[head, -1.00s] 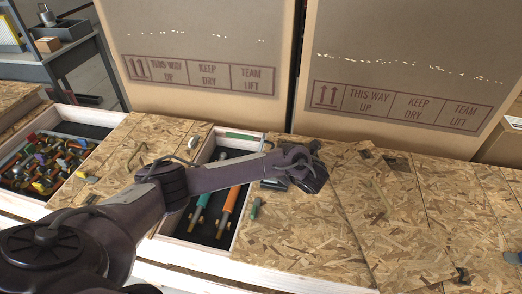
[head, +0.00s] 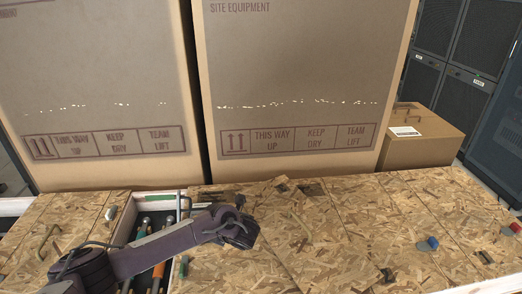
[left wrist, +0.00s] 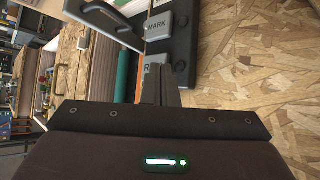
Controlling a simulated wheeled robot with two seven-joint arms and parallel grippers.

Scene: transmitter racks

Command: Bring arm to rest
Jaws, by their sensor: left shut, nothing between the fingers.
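My left arm comes in from the lower left in the head view. It reaches across the open tool tray (head: 126,232), and its gripper (head: 240,230) is over the chipboard top just right of the tray. In the left wrist view the fingers (left wrist: 160,84) are shut together and empty. A teal tool handle (left wrist: 123,75) shows left of the fingers. My right gripper is in neither view.
Two big cardboard cartons (head: 290,85) stand behind the chipboard top (head: 345,225). A smaller cardboard box (head: 420,138) sits at the back right, with dark racks (head: 465,60) beyond. Much of the chipboard there is clear.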

